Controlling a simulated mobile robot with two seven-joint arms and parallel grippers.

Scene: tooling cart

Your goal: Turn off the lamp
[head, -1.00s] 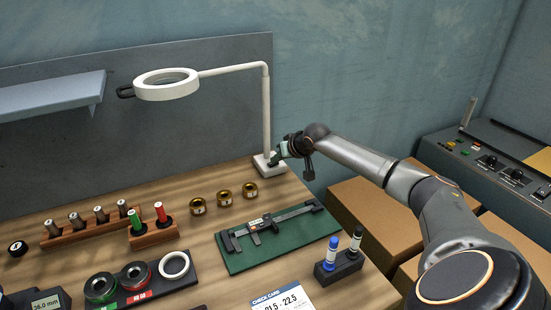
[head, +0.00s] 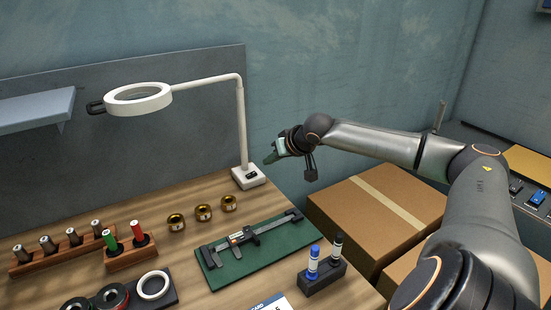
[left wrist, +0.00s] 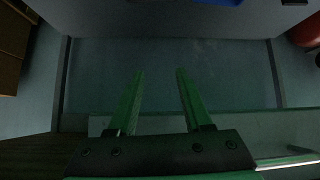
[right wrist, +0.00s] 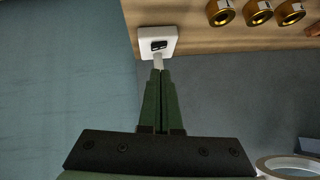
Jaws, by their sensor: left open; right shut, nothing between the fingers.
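The lamp is a white ring lamp (head: 138,98) on a bent white arm. It rises from a square white base (head: 248,178) at the back right of the bench. A black switch (head: 251,175) sits on the base, and it also shows in the right wrist view (right wrist: 158,45). I cannot tell whether the ring is lit. My right gripper (head: 270,158) is shut and empty, above and right of the base, apart from it. In the right wrist view its fingertips (right wrist: 160,71) point toward the base. My left gripper (left wrist: 159,72) is open and empty, away from the bench.
Brass rings (head: 203,212) and a caliper (head: 247,240) on a green mat (head: 286,242) lie in front of the base. A marker holder (head: 321,277) stands at the front right. Cardboard boxes (head: 362,225) stand right of the bench. A grey shelf (head: 38,108) is at left.

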